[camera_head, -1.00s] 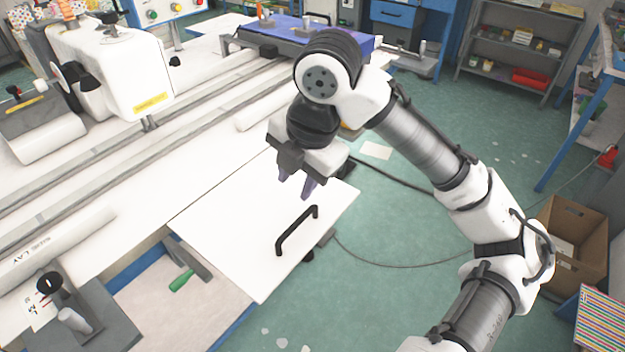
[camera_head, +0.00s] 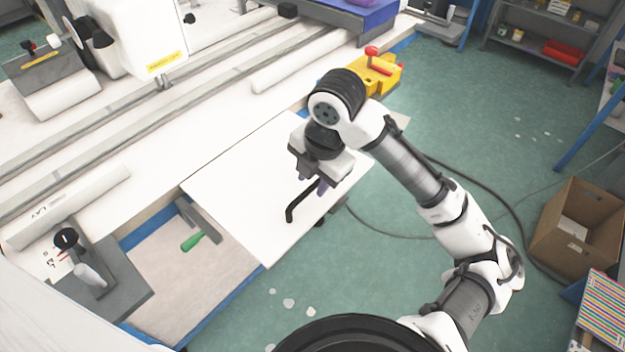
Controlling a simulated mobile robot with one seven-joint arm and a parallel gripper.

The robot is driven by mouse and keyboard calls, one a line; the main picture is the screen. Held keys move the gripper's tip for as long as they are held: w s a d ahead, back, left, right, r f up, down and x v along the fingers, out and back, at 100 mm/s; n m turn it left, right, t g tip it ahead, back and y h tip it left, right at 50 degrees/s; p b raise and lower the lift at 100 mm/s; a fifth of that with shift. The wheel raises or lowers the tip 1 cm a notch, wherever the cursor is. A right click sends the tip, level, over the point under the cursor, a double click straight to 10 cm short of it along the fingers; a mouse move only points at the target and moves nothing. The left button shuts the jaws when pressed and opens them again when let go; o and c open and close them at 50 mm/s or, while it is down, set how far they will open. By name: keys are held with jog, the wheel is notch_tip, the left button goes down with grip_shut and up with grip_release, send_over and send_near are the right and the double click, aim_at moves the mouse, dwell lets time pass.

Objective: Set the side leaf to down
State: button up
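The side leaf (camera_head: 238,190) is a white flat panel at the front edge of the long white table. It stands out level with the tabletop, in the raised position. A black bar handle (camera_head: 290,212) is fixed on its top near the outer edge. My gripper (camera_head: 338,188) points down at the far end of this handle and overlaps it in the picture. Its purple fingertips are partly hidden, and I cannot tell whether they touch the handle or are open or shut.
A green-handled tool (camera_head: 192,242) lies on the lower shelf beside the leaf. A yellow block with a red lever (camera_head: 376,72) is on the table's far edge. A cardboard box (camera_head: 578,232) stands on the floor at the right. Cables cross the green floor.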

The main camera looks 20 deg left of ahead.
jog(key=shift+a+f, duration=0.15)
jog(key=shift+f, duration=0.65)
jog(key=shift+c, duration=0.3)
grip_shut()
